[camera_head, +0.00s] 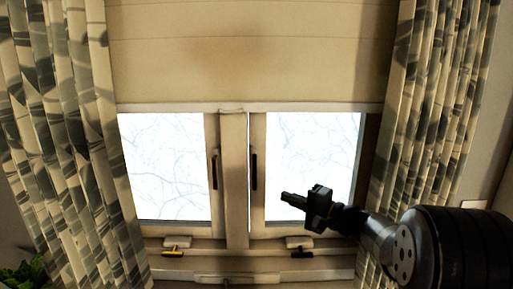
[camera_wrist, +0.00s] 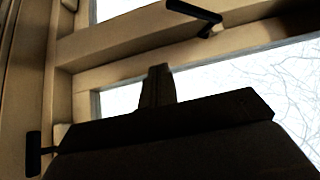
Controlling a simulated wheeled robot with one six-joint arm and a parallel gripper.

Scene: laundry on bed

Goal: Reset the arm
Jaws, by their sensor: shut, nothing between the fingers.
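My gripper (camera_head: 291,200) is shut and empty. In the head view it is held up in the air in front of the right window pane (camera_head: 310,150), pointing left. My dark arm reaches in from the lower right corner. In the wrist view my gripper (camera_wrist: 158,85) shows as a dark shape with its fingers together, in front of the window frame and glass. No laundry or bed shows in either view.
A two-pane window with a wooden frame (camera_head: 234,180) and dark handles (camera_head: 254,171) stands ahead. A beige blind (camera_head: 240,50) covers its top. Patterned curtains hang at the left (camera_head: 70,130) and right (camera_head: 430,100). A green plant (camera_head: 22,272) is at lower left.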

